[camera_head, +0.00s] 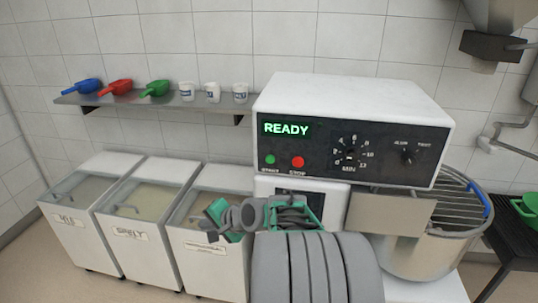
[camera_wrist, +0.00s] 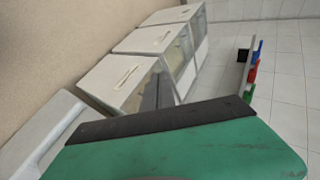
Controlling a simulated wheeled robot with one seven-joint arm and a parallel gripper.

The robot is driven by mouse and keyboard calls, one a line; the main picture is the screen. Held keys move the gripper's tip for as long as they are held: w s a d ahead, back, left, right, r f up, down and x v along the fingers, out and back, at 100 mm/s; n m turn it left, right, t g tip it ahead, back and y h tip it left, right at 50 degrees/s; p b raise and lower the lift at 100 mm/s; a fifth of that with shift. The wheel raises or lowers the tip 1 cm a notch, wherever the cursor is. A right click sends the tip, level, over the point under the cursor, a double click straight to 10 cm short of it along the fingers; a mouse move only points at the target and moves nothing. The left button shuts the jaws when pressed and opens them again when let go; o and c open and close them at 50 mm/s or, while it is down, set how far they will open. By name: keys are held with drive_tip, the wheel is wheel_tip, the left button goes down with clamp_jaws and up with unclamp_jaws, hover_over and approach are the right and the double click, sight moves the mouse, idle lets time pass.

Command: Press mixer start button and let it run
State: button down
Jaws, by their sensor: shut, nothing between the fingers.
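The mixer (camera_head: 355,95) has a white housing and a dark control panel (camera_head: 320,175) in the head view. Its display (camera_head: 286,129) reads READY in green. The green start button (camera_head: 270,159) sits at the panel's lower left, with the red stop button (camera_head: 297,162) just right of it. My gripper (camera_head: 211,229) is below and left of the start button, apart from the panel, in front of the white bins. It is shut and empty. In the wrist view my gripper (camera_wrist: 165,122) shows large, green with a dark edge; the buttons are not visible there.
A minute dial (camera_head: 349,156) and a slow/fast knob (camera_head: 407,153) are on the panel. The steel bowl (camera_head: 400,260) has a wire guard (camera_head: 455,200). White lidded bins (camera_head: 75,235) stand left. A wall shelf (camera_head: 150,101) holds scoops and cups. A dark rack (camera_head: 510,240) stands right.

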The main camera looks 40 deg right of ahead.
sight(270, 159)
drive_tip(key=s+d+r+m+t+h, duration=0.2)
drive_tip(key=d+m, duration=0.4)
drive_tip(key=d, duration=0.3)
drive_tip(key=s+d+r+m+t+h+p, duration=0.1)
drive_tip(key=s+d+r+m+t+h, duration=0.1)
drive_tip(key=d+r+m+t, duration=0.2)
drive_tip(key=d+m, duration=0.3)
drive_tip(key=d, duration=0.2)
drive_tip(key=shift+d+r+m+t, duration=0.3)
drive_tip(key=shift+d+r, duration=0.1)
drive_tip(key=shift+w+d+b, duration=0.35)
drive_tip(key=shift+w+d, duration=0.55)
drive_tip(key=shift+d, duration=0.25)
drive_tip(key=shift+w+d+b, duration=0.3)
drive_tip(key=shift+w+d, duration=0.65)
drive_tip(key=shift+d, duration=0.25)
drive_tip(key=shift+w+d+b, duration=0.35)
drive_tip(key=shift+w+d, duration=0.55)
drive_tip(key=shift+d, duration=0.25)
drive_tip(key=shift+w+d, duration=0.25)
drive_tip(key=shift+d, duration=0.05)
